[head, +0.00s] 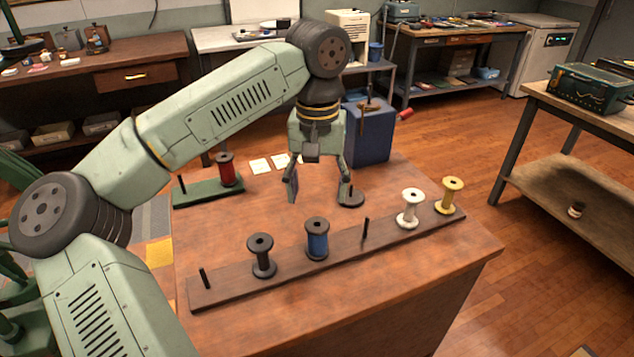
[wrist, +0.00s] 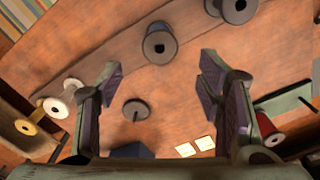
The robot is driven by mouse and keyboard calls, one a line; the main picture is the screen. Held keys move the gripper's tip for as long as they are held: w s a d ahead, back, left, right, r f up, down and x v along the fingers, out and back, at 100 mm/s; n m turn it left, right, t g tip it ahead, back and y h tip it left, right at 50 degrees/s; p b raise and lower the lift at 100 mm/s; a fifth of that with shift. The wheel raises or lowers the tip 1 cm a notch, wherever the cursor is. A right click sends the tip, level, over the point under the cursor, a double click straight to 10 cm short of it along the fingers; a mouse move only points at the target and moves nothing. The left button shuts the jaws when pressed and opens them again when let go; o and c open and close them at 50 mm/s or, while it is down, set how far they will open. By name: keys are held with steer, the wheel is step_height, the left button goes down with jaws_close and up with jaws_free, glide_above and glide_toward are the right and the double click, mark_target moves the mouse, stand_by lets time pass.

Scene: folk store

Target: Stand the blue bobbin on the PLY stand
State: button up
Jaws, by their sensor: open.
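The blue bobbin (head: 317,241) stands upright on a peg of the long dark rail, between the black bobbin (head: 262,256) and a bare peg (head: 365,230). It also shows in the wrist view (wrist: 160,46), ahead of my fingers. My gripper (head: 318,196) is open and empty, pointing down above the table behind the rail, apart from the blue bobbin. A small round dark stand with a single bare peg (head: 350,199) sits behind the rail, partly overlapped by my right finger. A green base (head: 208,196) holds a red bobbin (head: 225,170) and a bare peg. No PLY lettering is readable.
White (head: 410,209) and yellow (head: 452,196) bobbins stand at the rail's (head: 295,277) right end; a bare peg is at its left end. A blue box (head: 370,135) stands behind my gripper. Pale cards (head: 260,166) lie near the green base. The tabletop's front strip is clear.

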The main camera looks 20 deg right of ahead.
mark_target(317, 219)
step_height(317, 219, down, 8)
steer(key=b, duration=0.5)
steer(key=shift+r, duration=0.1)
steer(key=c, duration=0.8)
steer(key=shift+o, duration=0.2)
